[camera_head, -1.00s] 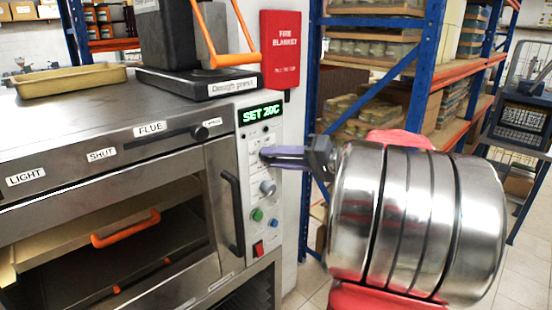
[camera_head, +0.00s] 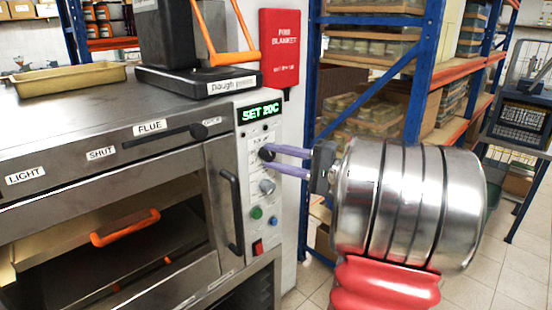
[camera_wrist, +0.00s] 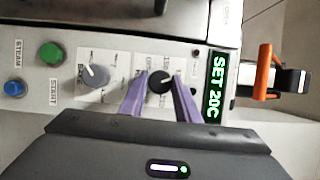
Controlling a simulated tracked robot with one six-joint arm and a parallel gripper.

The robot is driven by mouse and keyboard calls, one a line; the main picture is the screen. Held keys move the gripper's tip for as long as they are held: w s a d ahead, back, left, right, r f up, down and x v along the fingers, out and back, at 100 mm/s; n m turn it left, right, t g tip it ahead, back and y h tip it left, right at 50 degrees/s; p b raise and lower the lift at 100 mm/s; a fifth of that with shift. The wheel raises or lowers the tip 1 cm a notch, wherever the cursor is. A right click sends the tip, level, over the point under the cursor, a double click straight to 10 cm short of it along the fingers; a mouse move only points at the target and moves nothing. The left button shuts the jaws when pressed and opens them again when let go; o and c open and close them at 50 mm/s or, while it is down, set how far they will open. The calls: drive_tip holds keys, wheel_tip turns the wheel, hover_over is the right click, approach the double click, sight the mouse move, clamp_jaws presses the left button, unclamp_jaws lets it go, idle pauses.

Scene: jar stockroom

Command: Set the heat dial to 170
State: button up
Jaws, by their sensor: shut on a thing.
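The black round dial (camera_head: 266,153) sits on the oven's control panel below the green display (camera_head: 261,112), which reads SET 20C. In the wrist view the black dial (camera_wrist: 160,81) lies between my two purple fingers, beside the display (camera_wrist: 216,85). My gripper (camera_head: 268,158) reaches in from the right and is shut on this dial; it also shows in the wrist view (camera_wrist: 159,80). The scale print around the dial is partly covered by the fingers and too small to read.
A grey knob (camera_head: 267,187), a green button (camera_head: 257,214), a blue button (camera_head: 274,222) and a red switch (camera_head: 258,247) sit below on the panel. The oven door handle (camera_head: 232,212) stands out to the left. A blue shelf rack (camera_head: 425,70) stands behind my arm.

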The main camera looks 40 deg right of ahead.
drive_tip(key=shift+d+f, duration=0.15)
drive_tip(key=shift+f, duration=0.05)
drive_tip(key=o, duration=1)
drive_tip(key=shift+r, duration=0.1)
drive_tip(key=shift+o, duration=0.2)
drive_tip(key=shift+s, duration=0.1)
drive_tip(key=v, duration=1.3)
drive_tip(key=shift+s, duration=0.3)
